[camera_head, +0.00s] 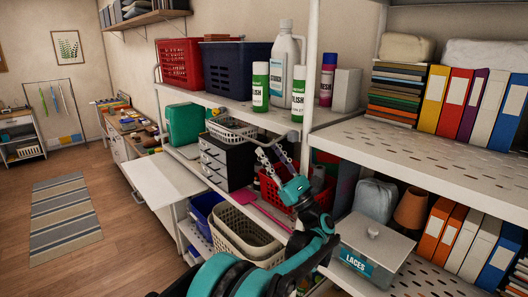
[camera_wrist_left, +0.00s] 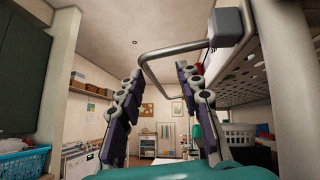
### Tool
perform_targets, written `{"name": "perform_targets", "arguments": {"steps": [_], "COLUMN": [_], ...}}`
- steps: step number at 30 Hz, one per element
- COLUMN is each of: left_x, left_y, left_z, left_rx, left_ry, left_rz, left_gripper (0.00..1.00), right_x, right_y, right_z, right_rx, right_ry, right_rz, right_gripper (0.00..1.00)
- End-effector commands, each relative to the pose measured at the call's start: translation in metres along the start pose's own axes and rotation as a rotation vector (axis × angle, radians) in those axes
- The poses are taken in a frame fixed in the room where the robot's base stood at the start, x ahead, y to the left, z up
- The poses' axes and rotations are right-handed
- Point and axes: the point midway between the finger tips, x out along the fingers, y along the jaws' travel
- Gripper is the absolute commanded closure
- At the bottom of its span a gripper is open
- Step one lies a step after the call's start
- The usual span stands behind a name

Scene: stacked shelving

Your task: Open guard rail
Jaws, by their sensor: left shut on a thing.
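The guard rail is a thin grey metal bar (camera_head: 250,137) along the front of the middle shelf, beside the post. In the left wrist view the rail (camera_wrist_left: 176,48) runs from a grey end block at the top right, bends, and comes down between the fingers. My left gripper (camera_head: 272,153) reaches up to it from below. Its two segmented fingers (camera_wrist_left: 160,82) stand on either side of the rail and are shut on it. The exact contact is hard to see. My right gripper is not in view.
A white post (camera_head: 310,85) stands just right of the rail. Behind the rail are a white basket (camera_head: 232,130), a black drawer unit (camera_head: 226,163) and a red crate (camera_head: 270,190). A white panel (camera_head: 158,180) juts out at the left. The floor at the left is open.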

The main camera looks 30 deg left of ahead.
Motion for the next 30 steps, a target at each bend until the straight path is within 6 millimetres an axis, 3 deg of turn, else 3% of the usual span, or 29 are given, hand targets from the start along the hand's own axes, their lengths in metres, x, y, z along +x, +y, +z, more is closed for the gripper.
{"name": "perform_targets", "arguments": {"steps": [18, 30], "left_x": [-0.046, -0.052], "left_y": [-0.006, -0.007], "left_z": [0.0, 0.001], "left_rx": [-0.001, 0.0], "left_ry": [0.0, 0.0], "left_rz": [-0.002, -0.001], "left_gripper": [0.71, 0.71], "right_x": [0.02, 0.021], "right_y": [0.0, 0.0], "right_z": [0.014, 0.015], "right_rx": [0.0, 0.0], "right_ry": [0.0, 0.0], "right_rz": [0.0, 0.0], "right_gripper": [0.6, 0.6]}}
